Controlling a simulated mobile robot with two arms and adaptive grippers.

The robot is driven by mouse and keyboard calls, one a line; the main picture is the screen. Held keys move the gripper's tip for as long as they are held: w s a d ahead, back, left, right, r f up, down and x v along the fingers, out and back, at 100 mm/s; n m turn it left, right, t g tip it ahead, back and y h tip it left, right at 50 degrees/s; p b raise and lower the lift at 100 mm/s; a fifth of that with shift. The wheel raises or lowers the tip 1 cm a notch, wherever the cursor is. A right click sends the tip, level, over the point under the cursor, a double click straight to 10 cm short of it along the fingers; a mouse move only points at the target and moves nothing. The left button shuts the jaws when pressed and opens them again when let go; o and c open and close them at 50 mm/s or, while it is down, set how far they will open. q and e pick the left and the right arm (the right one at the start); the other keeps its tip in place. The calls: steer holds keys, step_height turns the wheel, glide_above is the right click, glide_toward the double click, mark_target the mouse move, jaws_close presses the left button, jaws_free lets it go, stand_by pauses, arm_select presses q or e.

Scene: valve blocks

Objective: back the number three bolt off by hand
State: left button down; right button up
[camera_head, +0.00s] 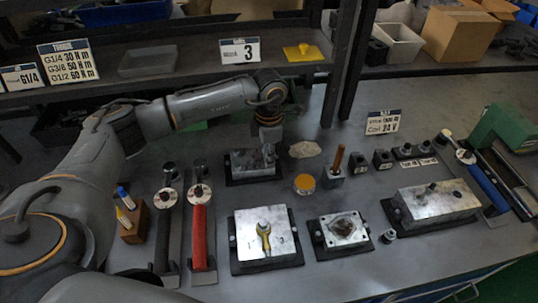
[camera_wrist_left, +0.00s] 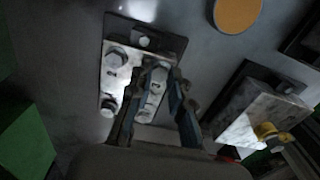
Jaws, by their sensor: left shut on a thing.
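A metal valve block (camera_head: 245,165) sits on a black base at the back middle of the bench. The block also shows in the left wrist view (camera_wrist_left: 126,82), with several hex bolts on its top. A bolt head near the upper left (camera_wrist_left: 116,56) and one at the lower left (camera_wrist_left: 108,106) stand free. My left gripper (camera_head: 268,145) reaches down over the block's right side. In the wrist view its fingers (camera_wrist_left: 160,84) are closed around a bolt (camera_wrist_left: 158,74) on the block's right side. The fingers partly hide that bolt, and I cannot read its number. My right gripper is out of view.
A block with a yellow-handled part (camera_head: 265,235) and a flanged plate (camera_head: 342,230) stand in front. Red (camera_head: 199,225) and black torque wrenches lie left. An orange disc (camera_head: 305,183) and an upright wooden-handled tool (camera_head: 336,165) stand right of the gripper. A shelf runs behind.

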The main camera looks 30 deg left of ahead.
arm_select(q)
steer(key=shift+n, duration=0.4)
steer(key=c, duration=1.1)
jaws_free()
steer(key=shift+c, duration=0.2)
step_height(320, 180, up, 12)
